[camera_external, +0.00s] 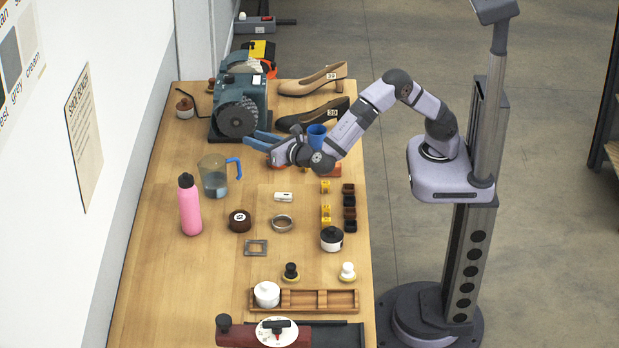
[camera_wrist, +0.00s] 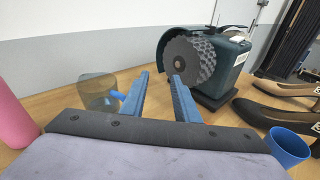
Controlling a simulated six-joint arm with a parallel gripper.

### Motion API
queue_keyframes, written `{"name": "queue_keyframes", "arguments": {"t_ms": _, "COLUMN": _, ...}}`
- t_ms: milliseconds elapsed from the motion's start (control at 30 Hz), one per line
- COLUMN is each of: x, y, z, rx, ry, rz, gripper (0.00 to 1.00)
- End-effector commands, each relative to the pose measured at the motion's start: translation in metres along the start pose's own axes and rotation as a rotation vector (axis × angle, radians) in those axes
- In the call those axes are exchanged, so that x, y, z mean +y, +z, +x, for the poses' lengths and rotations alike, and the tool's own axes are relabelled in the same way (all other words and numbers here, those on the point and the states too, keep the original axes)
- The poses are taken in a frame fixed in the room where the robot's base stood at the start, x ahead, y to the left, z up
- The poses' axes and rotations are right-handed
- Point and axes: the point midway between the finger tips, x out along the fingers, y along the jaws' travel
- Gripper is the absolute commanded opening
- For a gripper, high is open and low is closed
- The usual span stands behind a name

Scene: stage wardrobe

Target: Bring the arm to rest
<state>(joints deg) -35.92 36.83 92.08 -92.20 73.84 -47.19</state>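My gripper (camera_wrist: 161,85) reaches out over the workbench (camera_external: 180,285), toward the grinder at the back. Its two blue fingers are apart with nothing between them; they also show in the external view (camera_external: 258,140). The arm is bent and extends from its column on the right. The fingers point toward the bench grinder (camera_external: 240,105), whose textured dark wheel (camera_wrist: 188,62) is just beyond the fingertips in the wrist view. I cannot tell the exact gap.
A clear jug with a blue handle (camera_external: 213,176) and a pink bottle (camera_external: 190,205) stand left of my gripper. A blue cup (camera_external: 317,136) and two shoes (camera_external: 312,82) are close by on the right. Small items fill the bench middle; its left front is clear.

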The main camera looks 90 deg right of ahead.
Motion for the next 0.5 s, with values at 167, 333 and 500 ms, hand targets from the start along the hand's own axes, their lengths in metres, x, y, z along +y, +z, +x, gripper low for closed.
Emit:
{"name": "queue_keyframes", "arguments": {"t_ms": 167, "x": -0.078, "y": 0.051, "z": 0.007, "rx": 0.229, "ry": -0.202, "rz": 0.254, "gripper": 0.28}}
{"name": "queue_keyframes", "arguments": {"t_ms": 333, "x": -0.161, "y": 0.053, "z": -0.014, "rx": 0.469, "ry": -0.467, "rz": 0.609, "gripper": 0.28}}
{"name": "queue_keyframes", "arguments": {"t_ms": 500, "x": -0.236, "y": 0.006, "z": -0.059, "rx": 0.624, "ry": -0.813, "rz": 1.011, "gripper": 0.28}}
